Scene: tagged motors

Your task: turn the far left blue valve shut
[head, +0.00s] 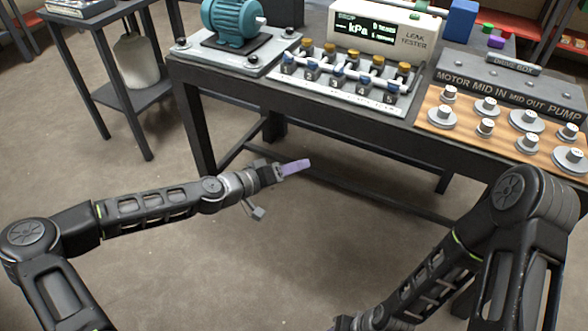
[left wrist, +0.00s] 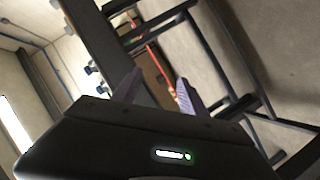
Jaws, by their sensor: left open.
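The numbered valve block (head: 345,85) stands on the dark workbench, with a row of blue valves in front and yellow-topped knobs behind. The far left blue valve (head: 288,58) is at the block's left end; its exact handle angle is too small to tell. My left gripper (head: 294,167), with purple fingers, is in front of the bench and below its top, well apart from the valves. In the left wrist view its two fingers (left wrist: 156,90) are spread with nothing between them. My right arm comes in at the lower right, but its gripper is out of frame.
A teal motor (head: 233,20) on a grey plate stands left of the valves. The leak tester (head: 382,28) is behind them. A board with several grey knobs (head: 485,127) lies to the right. A side table (head: 95,18) stands at left. The floor before the bench is clear.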

